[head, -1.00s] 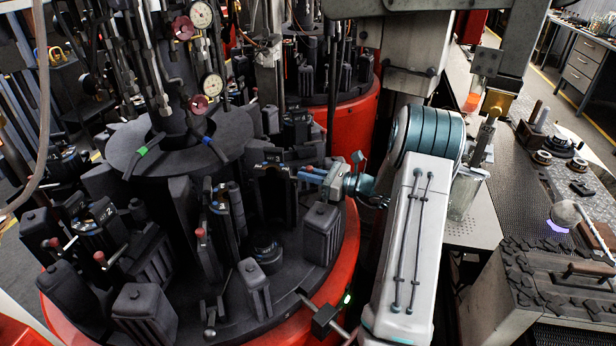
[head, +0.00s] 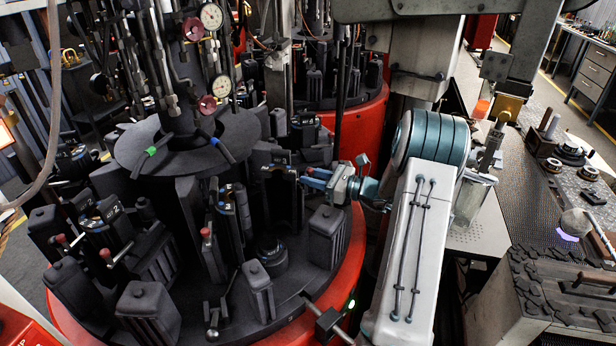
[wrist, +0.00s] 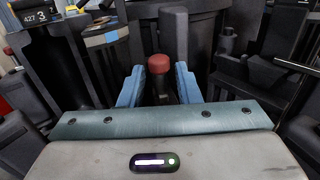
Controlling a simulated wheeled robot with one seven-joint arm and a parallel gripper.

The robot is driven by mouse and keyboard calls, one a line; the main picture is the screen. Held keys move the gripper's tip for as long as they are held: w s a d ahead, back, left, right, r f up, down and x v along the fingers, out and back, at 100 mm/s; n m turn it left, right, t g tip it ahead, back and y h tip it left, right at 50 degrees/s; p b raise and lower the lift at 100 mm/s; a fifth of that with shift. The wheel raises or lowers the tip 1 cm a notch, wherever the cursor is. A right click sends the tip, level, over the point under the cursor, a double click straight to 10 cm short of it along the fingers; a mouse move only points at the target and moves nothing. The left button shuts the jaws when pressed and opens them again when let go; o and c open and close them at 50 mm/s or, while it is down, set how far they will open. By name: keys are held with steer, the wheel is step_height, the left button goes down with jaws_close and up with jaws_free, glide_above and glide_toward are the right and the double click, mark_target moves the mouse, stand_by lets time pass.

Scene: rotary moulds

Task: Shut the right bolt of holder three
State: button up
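My gripper (head: 306,180) reaches in from the right to a dark holder (head: 284,192) on the right side of the near round mould table. In the wrist view its two blue fingers (wrist: 158,88) stand apart, with a red-capped bolt handle (wrist: 158,64) between them. Gaps show between the cap and both fingers, so the gripper is open. A plate marked 3 (wrist: 38,14) is at the upper left of the wrist view, next to a holder part with a blue and yellow top (wrist: 100,32).
The near table has a red rim (head: 352,262) and carries several dark holders and blocks, including one block (head: 326,236) just below my gripper. A dark central disc (head: 185,150) with hoses and gauges rises behind. A second red-rimmed table (head: 362,118) stands further back.

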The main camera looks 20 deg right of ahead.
steer(key=b+v, duration=0.2)
steer(key=v, duration=1)
steer(key=shift+b, duration=0.35)
steer(key=shift+s+r, duration=0.1)
steer(key=s+a+r+n+g+h, duration=0.15)
steer(key=s+a+n+g, duration=0.35)
steer(key=a, duration=0.5)
steer(key=s+a+r+n+g+h, duration=0.15)
steer(key=s+a+n+g, duration=0.4)
steer(key=a, duration=0.55)
steer(key=s+a+r+n+h, duration=0.1)
steer(key=s+a+n+h, duration=0.2)
steer(key=s+n+h, duration=0.6)
steer(key=shift+s+r+n+t+h, duration=0.3)
steer(key=shift+s+n, duration=1.65)
steer(key=shift+n, duration=2)
